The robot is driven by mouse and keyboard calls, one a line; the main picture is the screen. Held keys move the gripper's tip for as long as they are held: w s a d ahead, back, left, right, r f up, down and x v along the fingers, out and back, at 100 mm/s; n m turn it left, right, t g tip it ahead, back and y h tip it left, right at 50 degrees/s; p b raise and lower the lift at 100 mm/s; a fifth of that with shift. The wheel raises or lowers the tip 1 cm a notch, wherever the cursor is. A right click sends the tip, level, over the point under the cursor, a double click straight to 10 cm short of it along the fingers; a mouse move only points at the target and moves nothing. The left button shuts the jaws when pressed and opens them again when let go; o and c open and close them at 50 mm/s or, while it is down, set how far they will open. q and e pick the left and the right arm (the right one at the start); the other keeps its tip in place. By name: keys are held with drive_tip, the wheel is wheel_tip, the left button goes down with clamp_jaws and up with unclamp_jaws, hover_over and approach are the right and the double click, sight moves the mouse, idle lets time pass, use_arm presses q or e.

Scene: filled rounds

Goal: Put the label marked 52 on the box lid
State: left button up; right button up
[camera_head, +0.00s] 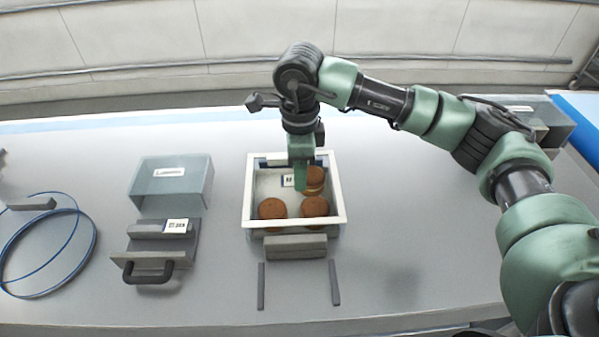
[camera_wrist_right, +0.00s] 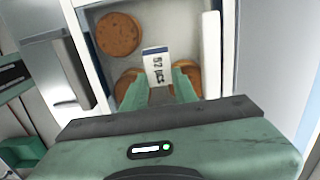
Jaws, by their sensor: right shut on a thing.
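A small white label (camera_wrist_right: 157,65) marked 52 is between the fingertips of my right gripper (camera_wrist_right: 166,84). In the head view the label (camera_head: 287,181) shows beside the green fingers of my right gripper (camera_head: 300,178), which point down over the white-rimmed box (camera_head: 249,205). The gripper is shut on the label. The box is open at the top and holds brown rounds (camera_head: 272,208). No lid lies on it. A grey see-through cover (camera_head: 150,193) stands left of the box; I cannot tell whether it is the lid. My left gripper is not in view.
A grey block with a dark handle (camera_head: 148,274) and a white tag (camera_head: 177,226) lies left of the box. A blue cable loop (camera_head: 93,245) lies at the far left. A grey block (camera_head: 295,247) and two thin strips (camera_head: 334,283) are in front of the box.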

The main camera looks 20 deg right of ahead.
drive_tip(key=shift+f+b, duration=0.35)
drive_tip(key=shift+b, duration=0.05)
idle(0.6)
drive_tip(key=o, duration=1.3)
drive_tip(key=shift+o, duration=0.2)
drive_tip(key=shift+r, duration=0.2)
drive_tip(key=shift+r+p, duration=1.6)
drive_tip(key=shift+r, duration=1.8)
